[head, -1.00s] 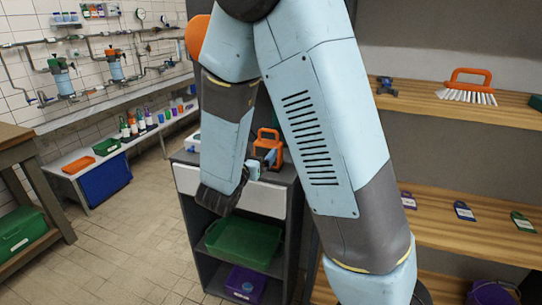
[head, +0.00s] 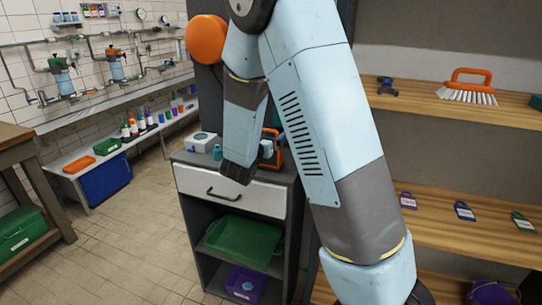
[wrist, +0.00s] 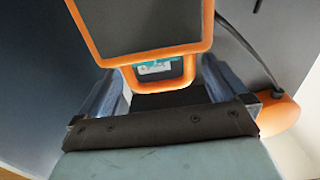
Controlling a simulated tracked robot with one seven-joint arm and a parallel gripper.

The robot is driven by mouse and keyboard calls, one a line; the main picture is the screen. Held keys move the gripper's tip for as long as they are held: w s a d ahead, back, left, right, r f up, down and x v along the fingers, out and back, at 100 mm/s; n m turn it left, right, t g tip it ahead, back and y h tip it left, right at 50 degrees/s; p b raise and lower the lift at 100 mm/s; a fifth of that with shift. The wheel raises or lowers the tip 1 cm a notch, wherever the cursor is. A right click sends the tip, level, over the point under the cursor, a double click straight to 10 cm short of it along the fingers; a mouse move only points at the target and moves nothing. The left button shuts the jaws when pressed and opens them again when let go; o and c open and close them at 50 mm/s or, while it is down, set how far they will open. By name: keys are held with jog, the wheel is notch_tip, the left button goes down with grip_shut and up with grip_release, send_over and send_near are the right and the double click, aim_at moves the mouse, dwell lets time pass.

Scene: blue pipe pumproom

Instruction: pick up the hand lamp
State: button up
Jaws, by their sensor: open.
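The hand lamp (head: 277,157) is orange and stands on top of the grey cabinet in the head view, partly hidden behind my arm. In the wrist view, a large orange frame with a dark panel (wrist: 140,25), seemingly part of the lamp, fills the upper middle. A smaller orange loop (wrist: 185,80) shows below it. My gripper (wrist: 160,92) is open, with one finger on each side of the smaller loop. Contact cannot be told.
The cabinet (head: 232,193) has a white drawer and open shelves holding a green bin (head: 243,242) and a purple box (head: 245,284). A white device (head: 200,142) stands on its top left. Wooden shelves (head: 465,110) stand on the right. Floor at left is clear.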

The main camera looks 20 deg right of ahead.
jog(key=shift+w+d, duration=0.4)
jog(key=shift+w, duration=0.1)
jog(key=c, duration=1.7)
